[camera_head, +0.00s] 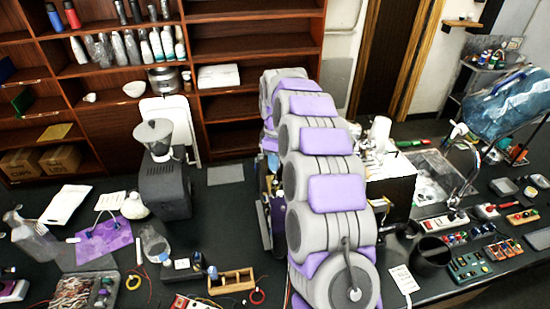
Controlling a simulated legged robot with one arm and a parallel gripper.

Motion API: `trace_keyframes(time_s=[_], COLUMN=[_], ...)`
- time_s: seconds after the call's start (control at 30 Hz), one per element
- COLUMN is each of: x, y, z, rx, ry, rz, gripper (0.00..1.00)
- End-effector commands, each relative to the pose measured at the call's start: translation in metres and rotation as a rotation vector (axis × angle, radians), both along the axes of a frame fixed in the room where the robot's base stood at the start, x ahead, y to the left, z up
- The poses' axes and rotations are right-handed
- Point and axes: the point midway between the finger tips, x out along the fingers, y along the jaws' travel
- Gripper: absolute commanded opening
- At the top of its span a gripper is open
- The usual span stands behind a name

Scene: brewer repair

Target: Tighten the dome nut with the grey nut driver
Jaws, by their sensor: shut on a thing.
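My grey and purple arm (325,190) fills the middle of the view and reaches over the dark counter. My gripper is not visible; the arm hides the place where it works. I cannot make out the grey nut driver or the dome nut. A machine with a white side (392,190) and dark front, probably the brewer, stands just right of the arm and is partly covered by it. Dark and yellowish parts (268,195) show at the arm's left edge, too covered to name.
A black grinder (164,175) stands left of the arm. A wooden block (231,281), a parts tray (85,292) and a spray bottle (30,238) lie left. A sink (432,175) with a tap, a black cup (432,256) and small electrical boxes (470,265) are right.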

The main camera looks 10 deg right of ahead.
Motion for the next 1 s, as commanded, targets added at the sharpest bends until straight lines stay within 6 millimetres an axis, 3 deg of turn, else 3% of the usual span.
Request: trace_keyframes(time_s=[0.6, 1.0], x=[0.0014, 0.0016], y=[0.0001, 0.0000], z=[0.0010, 0.0005], rx=[0.000, 0.000], ry=[0.003, 0.002], rz=[0.765, 0.843], gripper=[0.00, 0.00])
